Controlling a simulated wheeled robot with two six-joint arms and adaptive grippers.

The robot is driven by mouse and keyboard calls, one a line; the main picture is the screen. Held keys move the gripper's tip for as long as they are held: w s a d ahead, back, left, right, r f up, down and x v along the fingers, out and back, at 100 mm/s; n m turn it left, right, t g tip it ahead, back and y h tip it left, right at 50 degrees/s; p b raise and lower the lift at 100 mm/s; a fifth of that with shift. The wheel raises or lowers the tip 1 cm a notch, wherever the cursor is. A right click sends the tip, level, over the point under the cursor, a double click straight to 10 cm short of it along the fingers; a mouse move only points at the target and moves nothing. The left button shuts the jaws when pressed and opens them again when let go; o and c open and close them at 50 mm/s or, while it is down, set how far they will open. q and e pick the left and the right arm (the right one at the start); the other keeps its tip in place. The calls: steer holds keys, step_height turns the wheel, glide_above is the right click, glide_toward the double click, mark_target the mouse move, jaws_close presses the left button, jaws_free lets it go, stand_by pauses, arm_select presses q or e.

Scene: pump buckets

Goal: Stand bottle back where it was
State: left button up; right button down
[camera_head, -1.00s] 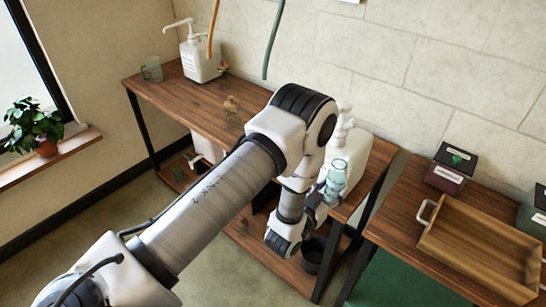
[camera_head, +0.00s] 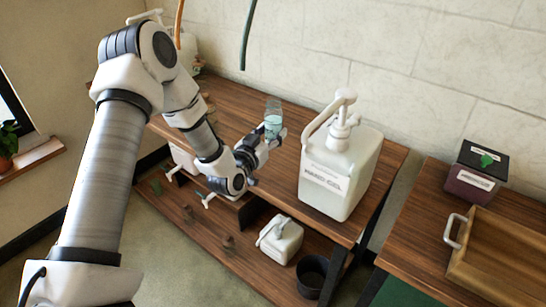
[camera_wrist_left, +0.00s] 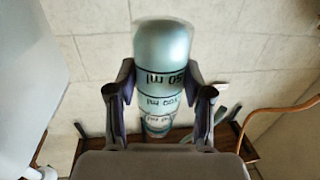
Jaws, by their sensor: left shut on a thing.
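The bottle (camera_head: 273,119) is a small, clear, pale-blue vessel above the wooden table, left of the large white pump container (camera_head: 338,178). My left gripper (camera_head: 272,140) is shut on it. In the left wrist view the bottle (camera_wrist_left: 162,70) stands between both fingers (camera_wrist_left: 160,100), with black ml marks on its side. I cannot tell from the head view whether its base touches the table. My right gripper is not in view.
A second white pump container (camera_head: 188,50) is partly hidden behind my arm. The lower shelf holds a small white jug (camera_head: 281,241) and a dark bucket (camera_head: 312,277). A dark box (camera_head: 474,170) and a wooden tray (camera_head: 505,255) are on the right table.

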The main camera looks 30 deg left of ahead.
arm_select(q)
steer(key=f, duration=0.8)
steer(key=shift+s+d+f, duration=0.2)
steer(key=shift+s+f, duration=0.05)
steer(key=shift+f, duration=0.05)
steer(key=shift+s+d+r, duration=0.1)
steer(key=shift+r, duration=0.05)
steer(key=shift+b, duration=0.3)
steer(key=o, duration=1)
steer(key=shift+r, duration=0.1)
steer(key=s, duration=0.8)
steer(key=s+d, duration=0.1)
steer(key=s, duration=0.3)
